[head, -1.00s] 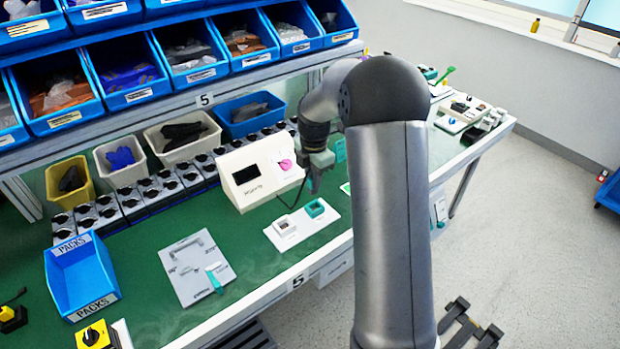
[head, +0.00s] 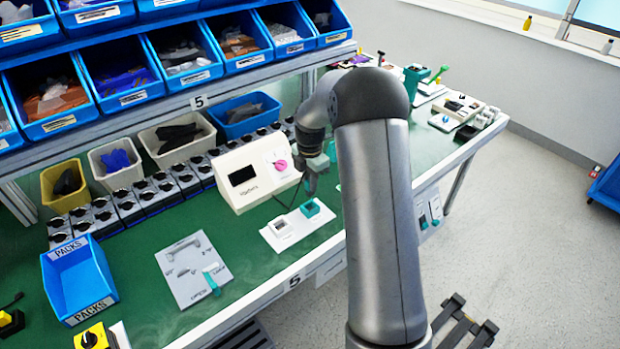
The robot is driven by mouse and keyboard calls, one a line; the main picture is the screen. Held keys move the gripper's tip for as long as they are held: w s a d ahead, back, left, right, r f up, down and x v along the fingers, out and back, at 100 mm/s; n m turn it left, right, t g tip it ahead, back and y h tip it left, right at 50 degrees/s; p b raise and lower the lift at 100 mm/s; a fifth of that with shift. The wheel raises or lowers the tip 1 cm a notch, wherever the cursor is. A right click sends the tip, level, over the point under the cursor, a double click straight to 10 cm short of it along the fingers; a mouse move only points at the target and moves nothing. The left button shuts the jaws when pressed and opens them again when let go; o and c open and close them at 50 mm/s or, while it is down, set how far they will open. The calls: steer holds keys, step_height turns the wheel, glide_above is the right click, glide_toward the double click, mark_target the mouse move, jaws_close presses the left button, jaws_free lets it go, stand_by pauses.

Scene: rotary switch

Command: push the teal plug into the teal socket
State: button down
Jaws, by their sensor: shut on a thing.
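The teal socket (head: 311,208) is a small block on the right half of a white plate, which lies on the green bench in the head view. My gripper (head: 311,190) points down just above and behind this socket. It is shut on the teal plug, which is too small and covered by the fingers to make out clearly. I cannot tell whether the plug touches the socket.
A grey-white socket (head: 281,226) sits beside the teal one. A white box with a dark screen and pink knob (head: 250,178) stands close behind. A grey plate (head: 190,275) and blue PACKS tray (head: 77,280) lie to the left.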

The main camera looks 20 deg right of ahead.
steer(key=shift+f+b, duration=1.05)
steer(key=shift+f, duration=1)
steer(key=shift+f+b, duration=1)
steer(key=shift+f, duration=0.65)
steer(key=c, duration=1.3)
jaws_free()
steer(key=shift+o, duration=0.2)
step_height(320, 180, up, 18)
steer(key=shift+f+b, duration=0.25)
steer(key=shift+b, duration=0.25)
